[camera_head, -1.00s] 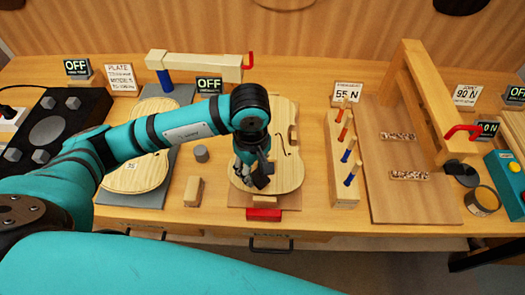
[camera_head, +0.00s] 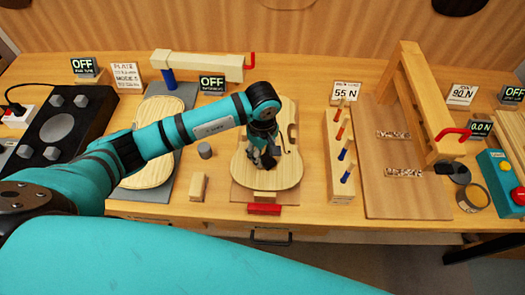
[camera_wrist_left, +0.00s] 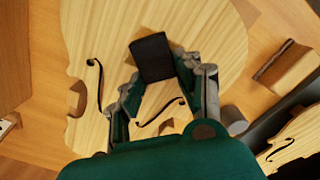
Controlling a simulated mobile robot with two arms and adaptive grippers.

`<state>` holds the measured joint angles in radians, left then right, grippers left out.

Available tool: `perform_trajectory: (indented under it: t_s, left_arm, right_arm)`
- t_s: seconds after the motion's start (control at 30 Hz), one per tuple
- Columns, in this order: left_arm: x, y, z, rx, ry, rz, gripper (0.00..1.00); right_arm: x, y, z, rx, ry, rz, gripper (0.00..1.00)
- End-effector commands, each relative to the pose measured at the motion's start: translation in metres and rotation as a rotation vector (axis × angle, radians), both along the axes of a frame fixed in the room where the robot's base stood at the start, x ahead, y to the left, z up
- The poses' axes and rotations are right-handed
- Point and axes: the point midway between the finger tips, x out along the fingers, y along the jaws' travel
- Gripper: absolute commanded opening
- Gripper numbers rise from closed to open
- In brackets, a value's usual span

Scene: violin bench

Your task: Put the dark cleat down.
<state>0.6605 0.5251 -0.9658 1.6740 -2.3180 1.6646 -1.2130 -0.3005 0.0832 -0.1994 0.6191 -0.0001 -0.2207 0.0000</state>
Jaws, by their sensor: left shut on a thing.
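The dark cleat (camera_wrist_left: 153,57) is a small, nearly black block between the fingertips of my left gripper (camera_wrist_left: 162,75) in the left wrist view. The gripper is shut on it. Behind the cleat lies a pale violin plate (camera_wrist_left: 205,35) with dark f-holes. In the head view my left gripper (camera_head: 263,155) is over the middle of the violin plate (camera_head: 285,172), and the cleat is small and dark at its tips. I cannot tell whether the cleat touches the plate. My right gripper is not in view.
A wooden block (camera_head: 198,187) and a grey cylinder (camera_head: 205,150) stand left of the plate. A second violin plate (camera_head: 150,172) lies farther left. A rack (camera_head: 341,185) with red and blue handled tools stands to the right. A red piece (camera_head: 264,209) sits at the front edge.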

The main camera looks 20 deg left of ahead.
Motion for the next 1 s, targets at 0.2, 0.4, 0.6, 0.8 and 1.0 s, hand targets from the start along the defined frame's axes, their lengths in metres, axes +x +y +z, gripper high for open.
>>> perform_trajectory:
  t_s: [0.2, 0.4, 0.6, 0.8, 1.0]
  left_arm:
    - [0.0, 0.0, -0.002, 0.0, 0.0, 0.0, 0.43]
    - [0.0, 0.0, -0.002, 0.0, 0.0, 0.0, 0.57]
    - [0.0, 0.0, -0.001, 0.0, 0.0, 0.0, 0.57]
    - [0.002, 0.0, 0.018, 0.0, -0.006, -0.001, 0.57]
    - [0.002, 0.0, 0.062, 0.001, -0.007, -0.001, 0.57]
  right_arm:
    - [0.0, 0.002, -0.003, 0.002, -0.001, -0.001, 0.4]
    - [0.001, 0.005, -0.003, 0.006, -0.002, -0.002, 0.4]
    - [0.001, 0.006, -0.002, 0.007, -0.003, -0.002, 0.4]
    - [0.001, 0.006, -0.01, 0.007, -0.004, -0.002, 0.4]
    - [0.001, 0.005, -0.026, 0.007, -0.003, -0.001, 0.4]
